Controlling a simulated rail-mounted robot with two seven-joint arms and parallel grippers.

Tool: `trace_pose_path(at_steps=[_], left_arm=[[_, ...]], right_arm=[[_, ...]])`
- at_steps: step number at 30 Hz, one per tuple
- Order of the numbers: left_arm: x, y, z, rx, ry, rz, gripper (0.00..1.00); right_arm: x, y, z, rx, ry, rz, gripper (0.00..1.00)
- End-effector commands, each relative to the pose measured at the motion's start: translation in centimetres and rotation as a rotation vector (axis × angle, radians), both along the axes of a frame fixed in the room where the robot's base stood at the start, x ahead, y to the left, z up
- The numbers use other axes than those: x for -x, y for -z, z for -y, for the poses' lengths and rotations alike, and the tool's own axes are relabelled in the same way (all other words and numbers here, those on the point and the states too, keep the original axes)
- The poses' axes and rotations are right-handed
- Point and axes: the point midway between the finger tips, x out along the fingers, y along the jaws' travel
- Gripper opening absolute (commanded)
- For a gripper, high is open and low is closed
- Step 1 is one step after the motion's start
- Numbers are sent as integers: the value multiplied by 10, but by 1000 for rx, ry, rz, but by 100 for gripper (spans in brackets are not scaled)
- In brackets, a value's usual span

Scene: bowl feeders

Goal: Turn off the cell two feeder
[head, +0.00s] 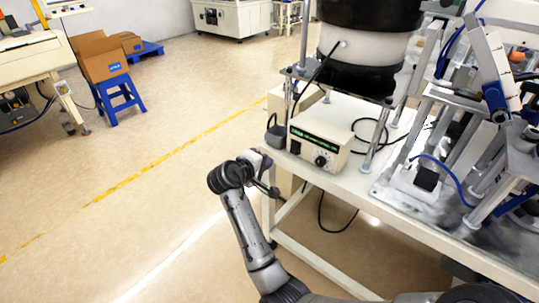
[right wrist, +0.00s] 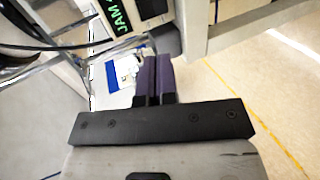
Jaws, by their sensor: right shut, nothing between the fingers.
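The feeder controller (head: 322,133) is a cream box on the near corner of the white bench, below the bowl feeder (head: 362,60). Its front has a green-lit strip, a dark rocker switch (head: 295,147) at the left and a black knob (head: 321,161). I cannot tell the switch's position. My right gripper (head: 272,190) is beside the bench corner, left of and below the controller front, apart from the switch. Its dark fingers show together and empty in the right wrist view (right wrist: 153,78). A green "JAM" display (right wrist: 125,15) is at the top there. My left gripper is out of view.
Metal posts and fixtures (head: 480,130) crowd the bench right of the controller. Black cables hang around the box and below the bench (head: 395,215). The floor left of the bench is open, with a yellow line. A blue stool (head: 120,100) holding a carton stands far left.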

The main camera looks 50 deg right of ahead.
Motion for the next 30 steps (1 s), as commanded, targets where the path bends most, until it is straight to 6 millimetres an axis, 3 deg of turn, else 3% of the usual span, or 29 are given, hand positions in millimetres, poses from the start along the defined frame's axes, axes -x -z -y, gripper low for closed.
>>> trace_pose_path(at_steps=[16, 30], left_arm=[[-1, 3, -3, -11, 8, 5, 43], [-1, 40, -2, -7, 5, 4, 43]], right_arm=[[0, 5, 6, -2, -4, -24, 0], [2, 37, 82, -1, -3, -24, 0]])
